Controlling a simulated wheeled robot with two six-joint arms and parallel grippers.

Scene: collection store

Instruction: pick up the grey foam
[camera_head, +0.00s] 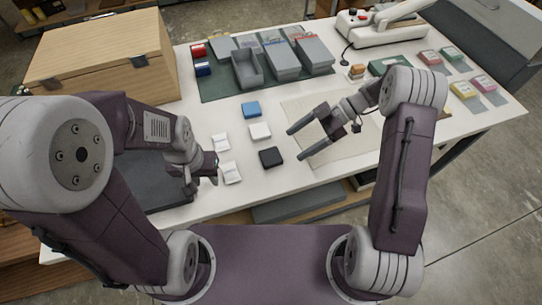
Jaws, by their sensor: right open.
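A small, very dark block (270,157) lies on the white table, in front of a white block (260,131) and a blue block (250,109). It may be the grey foam; its shade looks almost black, and I see no other clear match. My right gripper (296,143) is open and empty, its two fingers pointing left, just right of the white and dark blocks. My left gripper (205,179) is at the table's front left, beside a white packet (231,172); its fingers are too obscured to judge.
A second white packet (221,142) lies behind the first. A wooden chest (95,65) fills the back left. Grey boxes (283,62) stand on a dark green mat (215,90). A pale sheet (345,147) lies under my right arm. Small coloured boxes (453,54) stand at the right.

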